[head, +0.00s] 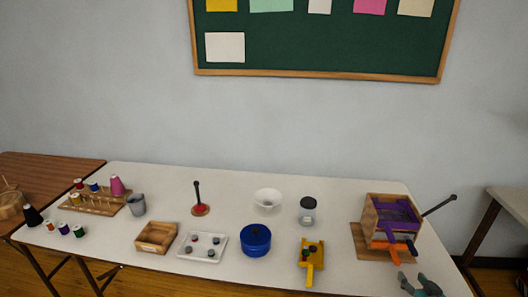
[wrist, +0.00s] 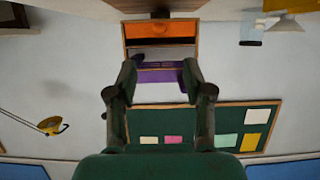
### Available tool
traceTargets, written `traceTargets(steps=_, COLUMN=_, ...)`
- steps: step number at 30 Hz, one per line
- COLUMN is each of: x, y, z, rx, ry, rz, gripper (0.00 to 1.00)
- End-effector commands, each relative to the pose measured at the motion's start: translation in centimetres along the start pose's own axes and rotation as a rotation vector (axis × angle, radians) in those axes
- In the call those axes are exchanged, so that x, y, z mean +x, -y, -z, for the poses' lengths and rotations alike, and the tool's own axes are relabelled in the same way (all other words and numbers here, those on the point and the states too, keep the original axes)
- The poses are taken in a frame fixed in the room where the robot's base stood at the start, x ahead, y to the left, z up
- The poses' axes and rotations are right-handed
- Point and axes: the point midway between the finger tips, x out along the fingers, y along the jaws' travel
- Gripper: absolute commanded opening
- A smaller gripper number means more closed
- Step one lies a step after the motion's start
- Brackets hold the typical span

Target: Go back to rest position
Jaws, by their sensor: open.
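My gripper (head: 420,284) is at the lower right of the head view, at the front right corner of the white table (head: 340,200). In the wrist view my gripper (wrist: 159,78) has its two dark fingers spread apart, with nothing held between them. A wooden box (head: 375,222) with purple and orange parts stands at the table's right end, just behind and left of my gripper. Its orange part (wrist: 160,30) and purple part (wrist: 160,73) show beyond the fingers in the wrist view. The gripper looks apart from the box.
A dark rod (head: 438,205) sticks out right of the box. A yellow holder (head: 311,260), blue pot (head: 256,240), jar (head: 307,210), white bowl (head: 267,198), white tray (head: 186,254) and wooden tray (head: 142,243) stand leftward. Another table (head: 512,198) is at right.

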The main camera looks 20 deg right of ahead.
Motion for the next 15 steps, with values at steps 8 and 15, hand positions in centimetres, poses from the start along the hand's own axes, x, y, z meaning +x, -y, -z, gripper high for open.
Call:
traceTargets(steps=8, x=-2.2, y=6.0, z=-4.4, rx=0.011, ry=0.013, rz=0.027, gripper=0.51)
traceTargets(steps=15, x=-7.9, y=13.4, z=-10.0, rx=0.006, ry=0.017, rz=0.069, gripper=0.51)
